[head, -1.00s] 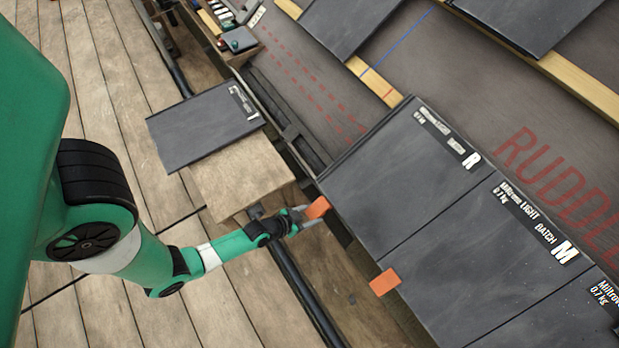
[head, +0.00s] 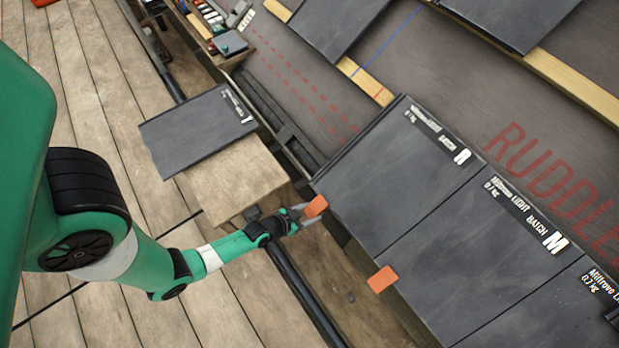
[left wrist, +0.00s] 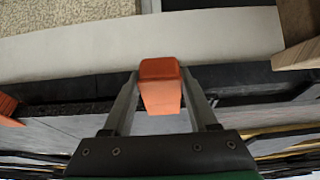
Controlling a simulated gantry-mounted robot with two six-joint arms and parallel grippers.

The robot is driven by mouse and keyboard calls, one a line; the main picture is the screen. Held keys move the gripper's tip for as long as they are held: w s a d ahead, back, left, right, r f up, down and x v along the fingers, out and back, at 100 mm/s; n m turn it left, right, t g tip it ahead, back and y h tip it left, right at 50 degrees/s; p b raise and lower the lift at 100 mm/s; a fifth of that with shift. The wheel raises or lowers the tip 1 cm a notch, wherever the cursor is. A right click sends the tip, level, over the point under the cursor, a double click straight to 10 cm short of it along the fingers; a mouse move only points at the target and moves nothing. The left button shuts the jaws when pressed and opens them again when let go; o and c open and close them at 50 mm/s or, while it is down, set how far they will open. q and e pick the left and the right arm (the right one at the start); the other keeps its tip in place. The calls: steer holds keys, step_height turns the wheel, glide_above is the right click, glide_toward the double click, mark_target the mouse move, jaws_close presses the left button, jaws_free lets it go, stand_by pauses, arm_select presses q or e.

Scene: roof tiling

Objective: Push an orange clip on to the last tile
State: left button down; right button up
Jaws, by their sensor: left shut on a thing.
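My left gripper (head: 303,216) is shut on an orange clip (head: 316,206). The clip is at the lower-left corner edge of the dark tile marked R (head: 395,170); I cannot tell whether it touches the tile. In the left wrist view the orange clip (left wrist: 161,85) sits between the two fingers of the gripper (left wrist: 163,100), with dark tile edges behind it. A second orange clip (head: 382,279) sits on the lower edge at the joint between tile R and the tile marked M (head: 480,255). My right gripper is not in view.
A loose dark tile (head: 195,130) lies on a wooden block (head: 235,180) left of the roof edge. A dark pipe (head: 305,295) runs below the eave. Wooden battens (head: 365,82) and more tiles (head: 330,25) lie higher up. A tray of small items (head: 220,20) stands at the top.

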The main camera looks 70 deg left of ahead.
mark_target(315, 207)
arm_select(q)
steer(key=shift+w+r, duration=0.1)
steer(key=shift+r, duration=0.05)
steer(key=shift+w+a+r+p, duration=0.15)
steer(key=shift+w+r+p, duration=0.05)
steer(key=shift+w+p, duration=0.1)
steer(key=shift+w+a+r+p, duration=0.25)
steer(key=shift+w+r+p, duration=0.2)
steer(key=shift+w, duration=0.2)
stand_by(1.4)
steer(key=shift+c, duration=2.3)
jaws_free()
steer(key=o, duration=0.4)
steer(key=shift+w, duration=0.15)
steer(key=shift+c, duration=0.2)
steer(key=shift+f, duration=0.1)
